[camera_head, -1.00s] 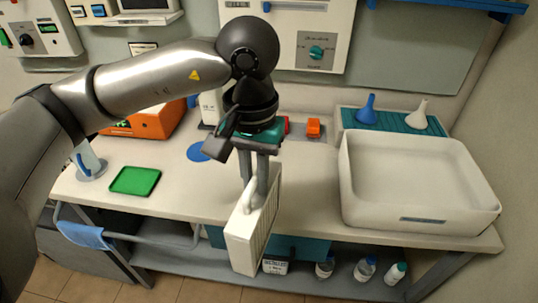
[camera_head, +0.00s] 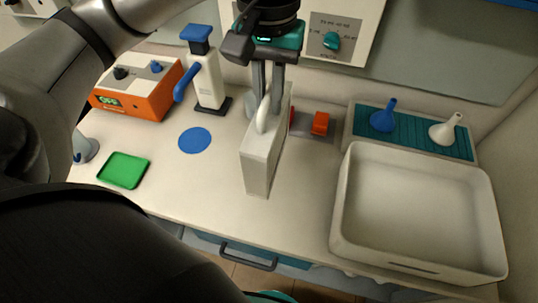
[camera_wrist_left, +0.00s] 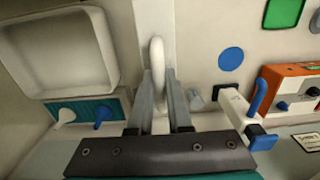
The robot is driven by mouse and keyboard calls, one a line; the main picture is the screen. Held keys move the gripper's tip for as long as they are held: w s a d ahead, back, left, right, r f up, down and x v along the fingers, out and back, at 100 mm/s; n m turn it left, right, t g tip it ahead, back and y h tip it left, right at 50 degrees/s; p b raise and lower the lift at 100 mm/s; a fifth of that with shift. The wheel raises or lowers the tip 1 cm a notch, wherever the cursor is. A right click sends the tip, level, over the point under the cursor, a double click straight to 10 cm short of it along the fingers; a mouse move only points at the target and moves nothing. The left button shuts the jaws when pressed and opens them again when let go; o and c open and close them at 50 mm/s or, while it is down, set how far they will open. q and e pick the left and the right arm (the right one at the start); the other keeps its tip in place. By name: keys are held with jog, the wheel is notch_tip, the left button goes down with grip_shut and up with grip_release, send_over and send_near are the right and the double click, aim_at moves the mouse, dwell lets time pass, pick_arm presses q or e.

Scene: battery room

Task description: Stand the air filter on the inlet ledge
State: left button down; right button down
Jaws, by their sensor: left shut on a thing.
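The air filter (camera_head: 259,165) is a pale, thin, box-like panel with a white loop handle on top. My left gripper (camera_head: 268,98) is shut on that handle and holds the filter upright over the bench, edge towards me. The handle (camera_wrist_left: 157,60) also shows between the two grey fingers of my left gripper (camera_wrist_left: 160,100) in the left wrist view. I cannot tell whether the filter's lower edge touches the bench. I cannot make out for sure which part is the inlet ledge. My right gripper does not show.
A large white basin (camera_head: 420,205) stands on the right. Behind it, a teal mat (camera_head: 410,132) bears a blue and a white funnel. A grey plate with an orange block (camera_head: 320,123) lies behind the filter. On the left are an orange device (camera_head: 138,90), a green tray (camera_head: 123,170) and a blue disc (camera_head: 195,140).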

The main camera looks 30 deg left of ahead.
pick_arm(q)
notch_tip(320, 180, down, 16)
jog(key=shift+w+f, duration=0.1)
jog(key=shift+f, duration=0.15)
dwell(0.3)
jog(key=shift+f+b, duration=0.2)
jog(key=shift+b, duration=0.2)
jog(key=c, duration=0.8)
grip_release()
jog(key=shift+c, duration=0.2)
jog(key=shift+r, duration=0.15)
